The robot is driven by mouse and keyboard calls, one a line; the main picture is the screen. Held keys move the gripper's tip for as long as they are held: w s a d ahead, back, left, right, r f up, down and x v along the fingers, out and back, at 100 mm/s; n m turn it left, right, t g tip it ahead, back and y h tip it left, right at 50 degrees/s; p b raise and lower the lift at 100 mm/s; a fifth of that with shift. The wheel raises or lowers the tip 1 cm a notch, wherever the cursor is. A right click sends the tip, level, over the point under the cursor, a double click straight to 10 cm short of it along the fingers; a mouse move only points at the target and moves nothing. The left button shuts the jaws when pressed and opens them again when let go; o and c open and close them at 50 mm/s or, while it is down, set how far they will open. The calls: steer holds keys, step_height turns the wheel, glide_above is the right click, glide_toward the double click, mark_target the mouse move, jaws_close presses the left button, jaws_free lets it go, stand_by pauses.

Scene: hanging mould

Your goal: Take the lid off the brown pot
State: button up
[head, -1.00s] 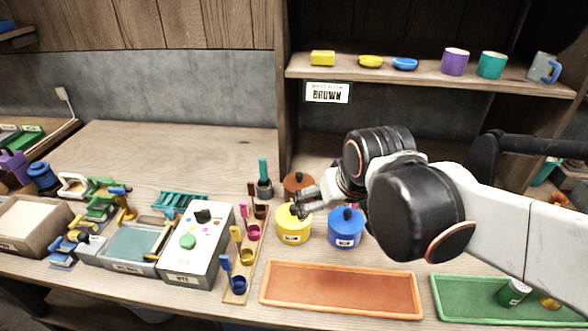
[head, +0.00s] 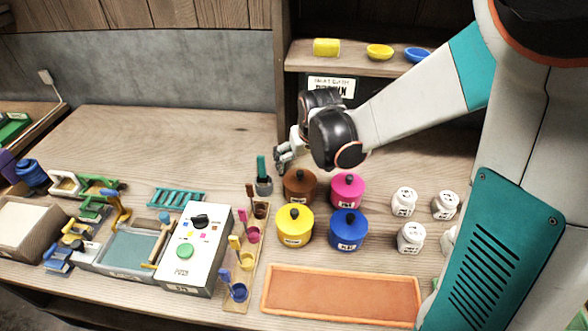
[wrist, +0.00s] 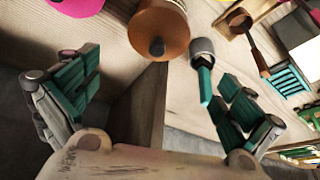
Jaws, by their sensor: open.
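The brown pot (head: 300,190) stands on the bench behind the yellow pot, with its lid on and a dark knob on top. In the wrist view the brown pot's lid (wrist: 160,32) and knob show at the top centre, beyond the fingertips. My gripper (head: 284,157) is open and empty, above and behind the brown pot in the head view. In the wrist view its two teal-padded fingers (wrist: 155,90) are spread wide, with the pot outside them.
A grey cup (head: 264,186) with a teal-handled tool stands close left of the brown pot; the tool shows near one finger. Pink (head: 347,190), yellow (head: 294,228) and blue (head: 348,230) pots are close by. White jars (head: 404,201) stand to the right.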

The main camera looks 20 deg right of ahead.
mark_target(301, 173)
steer(key=b+x, duration=0.1)
steer(key=x, duration=0.4)
steer(key=shift+w+f, duration=0.1)
steer(key=shift+f, duration=0.15)
steer(key=b+x, duration=0.2)
steer(key=x, duration=0.1)
steer(key=b+x, duration=0.1)
steer(key=x, duration=0.1)
steer(key=shift+d+f, duration=0.1)
steer(key=shift+d, duration=0.15)
steer(key=c, duration=0.9)
